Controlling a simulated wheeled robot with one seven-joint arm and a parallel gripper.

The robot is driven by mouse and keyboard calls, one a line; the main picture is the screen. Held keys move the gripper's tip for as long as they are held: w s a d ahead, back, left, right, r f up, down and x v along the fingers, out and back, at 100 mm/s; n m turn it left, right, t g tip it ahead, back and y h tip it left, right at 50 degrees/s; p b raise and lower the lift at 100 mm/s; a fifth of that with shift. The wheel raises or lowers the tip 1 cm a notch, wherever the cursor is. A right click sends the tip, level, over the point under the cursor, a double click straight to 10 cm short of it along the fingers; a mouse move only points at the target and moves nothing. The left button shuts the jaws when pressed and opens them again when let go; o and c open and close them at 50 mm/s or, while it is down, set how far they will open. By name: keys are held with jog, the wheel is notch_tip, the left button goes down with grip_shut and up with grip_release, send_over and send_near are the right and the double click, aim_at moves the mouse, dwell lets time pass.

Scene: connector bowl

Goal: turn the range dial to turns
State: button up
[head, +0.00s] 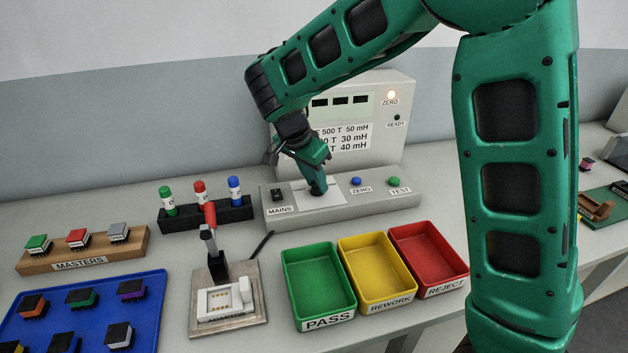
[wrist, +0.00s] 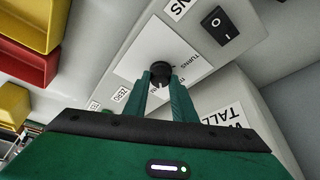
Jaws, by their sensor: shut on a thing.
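The range dial (wrist: 161,73) is a round black knob on a white plate (wrist: 135,50) on the tester's sloped front panel. In the wrist view a "TURNS" label shows on the plate, right of the dial. My gripper (head: 318,190) reaches down to the dial from above in the head view, and its fingers hide most of the dial there. In the wrist view my gripper (wrist: 163,82) has its two green fingers on either side of the dial, shut on it. Which label the dial points to cannot be told.
The black MAINS rocker switch (head: 277,195) sits left of the dial. The blue ZERO button (head: 356,181) and green TEST button (head: 394,181) sit right of it. The ZERO lamp (head: 391,95) is lit. Green (head: 320,312), yellow (head: 381,299) and red (head: 433,286) bins stand in front.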

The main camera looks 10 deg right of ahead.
jog(key=n+t+y, duration=0.1)
jog(key=n, duration=0.3)
jog(key=shift+d+r+n, duration=0.1)
jog(key=shift+n, duration=0.2)
jog(key=n, duration=0.1)
jog(key=n+y, duration=0.1)
jog(key=n, duration=0.1)
jog(key=n+t+y, duration=0.1)
jog(key=n, duration=0.1)
jog(key=shift+s+d, duration=0.1)
jog(key=shift+d, duration=0.15)
jog(key=shift+c, duration=0.2)
jog(key=n+y, duration=0.2)
jog(key=n, duration=0.3)
jog(key=shift+d+n, duration=0.15)
jog(key=shift+n, duration=0.25)
jog(key=shift+d+n+g+y, duration=0.1)
jog(key=shift+n+g+y, duration=0.3)
jog(key=shift+n, duration=0.9)
jog(key=shift+d+n+g+y, duration=0.15)
jog(key=shift+n+y, duration=0.45)
jog(key=shift+n, duration=0.7)
jog(key=shift+o, duration=0.2)
jog(key=shift+a, duration=0.1)
jog(key=shift+c, duration=0.2)
jog(key=o, duration=1.1)
jog(key=shift+c, duration=0.2)
